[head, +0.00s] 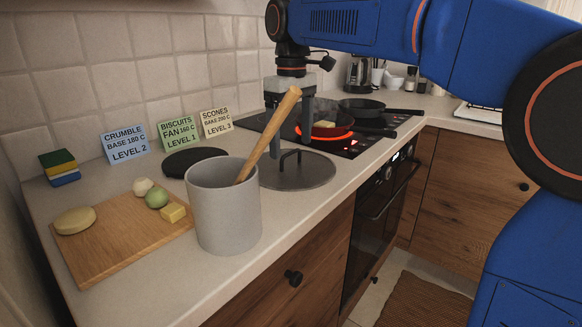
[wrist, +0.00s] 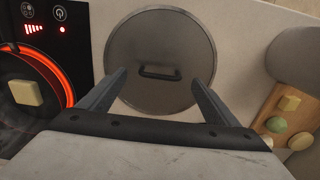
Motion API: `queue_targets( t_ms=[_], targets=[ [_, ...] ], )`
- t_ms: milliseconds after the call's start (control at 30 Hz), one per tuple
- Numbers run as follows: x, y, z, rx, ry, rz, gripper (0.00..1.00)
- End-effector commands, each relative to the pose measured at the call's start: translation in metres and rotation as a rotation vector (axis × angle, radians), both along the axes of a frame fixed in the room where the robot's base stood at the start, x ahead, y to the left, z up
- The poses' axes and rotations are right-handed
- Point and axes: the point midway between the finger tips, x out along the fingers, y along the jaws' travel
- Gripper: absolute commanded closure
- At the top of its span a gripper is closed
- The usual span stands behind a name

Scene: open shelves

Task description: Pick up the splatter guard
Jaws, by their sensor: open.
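The splatter guard is a flat grey disc (head: 312,175) with a dark bar handle, lying on the counter between the utensil pot and the hob. In the wrist view the disc (wrist: 160,35) shows almost whole, with its handle (wrist: 160,72) near the middle. My gripper (head: 284,122) is open and empty, pointing down over the disc. In the wrist view its fingertips (wrist: 160,78) stand to either side of the handle, apart from it. How high they are above the disc is hard to tell. The wooden utensil partly hides the gripper in the head view.
A grey pot (head: 225,215) with a wooden utensil (head: 265,140) stands close in front of the disc. A pan (head: 330,130) with a yellow block sits on a glowing burner beyond. A cutting board (head: 110,240) with food lies at left; a black disc (head: 193,161) lies behind.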

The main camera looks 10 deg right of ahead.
Motion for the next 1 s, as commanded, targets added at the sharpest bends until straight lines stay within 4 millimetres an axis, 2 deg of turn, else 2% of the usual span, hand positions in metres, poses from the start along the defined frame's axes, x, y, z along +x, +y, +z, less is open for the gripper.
queue_targets(
  t_ms=[200,533,567,767,1000],
  targets=[
    [0.0,0.001,-0.028,-0.001,0.002,0.0,0.16],
    [0.0,0.001,-0.034,-0.001,0.001,0.0,0.16],
    [0.0,0.001,-0.034,-0.001,0.001,0.0,0.21],
    [0.0,0.001,-0.034,-0.001,0.001,0.0,0.69],
    [0.0,0.001,-0.033,0.0,0.0,0.0,0.7]
  ],
)
